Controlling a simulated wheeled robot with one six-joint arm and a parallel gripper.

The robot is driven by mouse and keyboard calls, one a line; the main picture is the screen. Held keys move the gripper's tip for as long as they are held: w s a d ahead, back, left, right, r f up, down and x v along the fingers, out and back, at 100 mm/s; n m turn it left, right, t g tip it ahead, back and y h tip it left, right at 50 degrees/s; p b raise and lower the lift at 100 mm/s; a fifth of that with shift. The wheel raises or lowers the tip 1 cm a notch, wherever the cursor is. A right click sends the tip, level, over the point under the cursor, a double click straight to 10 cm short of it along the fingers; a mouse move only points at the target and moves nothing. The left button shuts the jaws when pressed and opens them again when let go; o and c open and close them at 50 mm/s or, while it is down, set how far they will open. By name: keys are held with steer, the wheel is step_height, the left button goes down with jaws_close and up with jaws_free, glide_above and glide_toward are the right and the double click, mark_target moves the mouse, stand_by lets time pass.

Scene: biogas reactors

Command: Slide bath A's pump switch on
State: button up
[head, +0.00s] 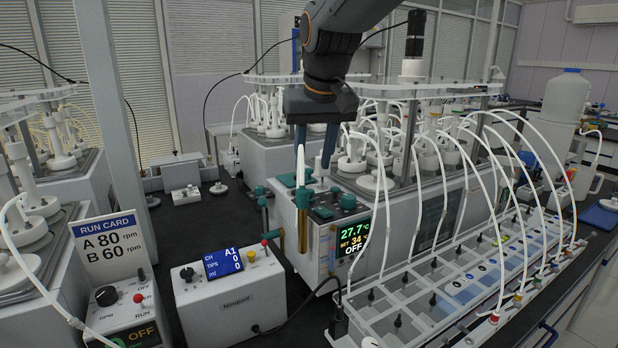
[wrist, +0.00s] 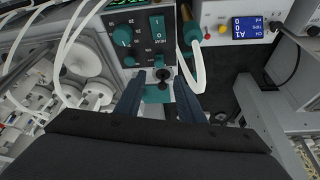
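Bath A appears to be the white box (head: 305,240) in the head view, its screen (head: 355,238) reading 27.7 °C, SET 34 and OFF. Its dark control panel (wrist: 135,25) shows in the wrist view with a teal knob (wrist: 122,36) and a teal slide (wrist: 157,27) marked I, O and HEAT. I cannot read a pump label. My gripper (head: 313,160) points down above the bath's top in the head view. Its fingers (wrist: 161,82) are apart, with nothing visibly held.
A white tube with a teal fitting (head: 302,195) stands close to my left finger. White hoses (head: 385,170) arch from the bath's vessels to the grey tray (head: 425,300). A white pump box (head: 232,300) and a run card (head: 110,245) stand at left.

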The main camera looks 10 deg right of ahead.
mark_target(310, 189)
steer(key=p+x, duration=0.1)
steer(key=x, duration=0.6)
steer(key=shift+d+f, duration=0.1)
steer(key=shift+d, duration=0.05)
steer(key=shift+s, duration=0.1)
jaws_close()
